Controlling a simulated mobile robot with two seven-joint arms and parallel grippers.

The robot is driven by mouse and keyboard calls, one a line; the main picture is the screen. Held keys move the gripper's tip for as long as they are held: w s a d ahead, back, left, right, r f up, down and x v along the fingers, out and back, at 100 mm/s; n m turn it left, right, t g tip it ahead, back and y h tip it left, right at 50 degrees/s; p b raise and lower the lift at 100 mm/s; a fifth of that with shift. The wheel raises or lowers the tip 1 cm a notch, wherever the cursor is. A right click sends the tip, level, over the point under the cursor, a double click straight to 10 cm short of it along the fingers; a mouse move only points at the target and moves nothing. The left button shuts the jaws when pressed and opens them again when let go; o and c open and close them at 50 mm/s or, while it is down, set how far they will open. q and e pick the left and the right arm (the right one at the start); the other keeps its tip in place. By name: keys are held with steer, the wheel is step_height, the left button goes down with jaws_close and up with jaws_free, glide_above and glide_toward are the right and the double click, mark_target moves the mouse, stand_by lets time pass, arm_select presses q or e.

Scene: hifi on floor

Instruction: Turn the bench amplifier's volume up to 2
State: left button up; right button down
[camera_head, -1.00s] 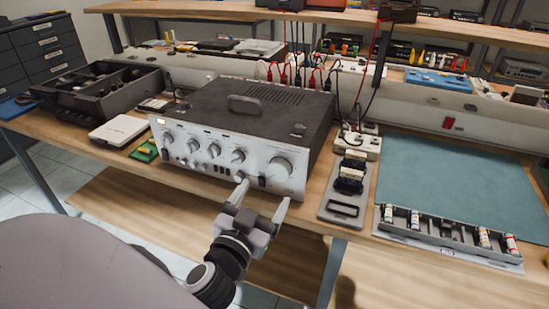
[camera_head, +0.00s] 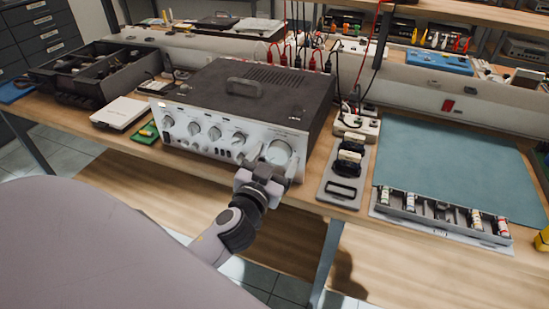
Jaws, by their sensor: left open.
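The bench amplifier (camera_head: 270,92) is a dark box with a silver front panel, standing at the front of the wooden bench. Several knobs line its panel; the largest, at the right end, is the volume knob (camera_head: 279,151). My left gripper (camera_head: 272,163) is open in front of this knob. One finger shows at the knob's left and the other at its lower right. I cannot tell whether they touch it. The fingers and wrist hide part of the panel below the knob. The scale marks are too small to read. My right gripper is not in view.
A dark parts tray (camera_head: 66,94), a white box (camera_head: 120,112) and a green board (camera_head: 146,133) lie left of the amplifier.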

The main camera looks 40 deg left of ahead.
arm_select(q)
steer(key=c, duration=1.1)
steer(key=shift+o, duration=0.2)
steer(key=shift+m, duration=0.4)
steer(key=m, duration=0.4)
steer(key=shift+m+p, duration=0.3)
steer(key=shift+m, duration=0.1)
steer(key=m+p, duration=0.1)
steer(key=m, duration=0.4)
steer(key=shift+d+m, duration=0.1)
steer(key=shift+m, duration=0.2)
steer(key=m+p, duration=0.1)
steer(key=m, duration=0.4)
steer(key=shift+f, duration=0.1)
steer(key=m+p, duration=0.1)
steer(key=m, duration=0.4)
steer(key=shift+f, duration=0.15)
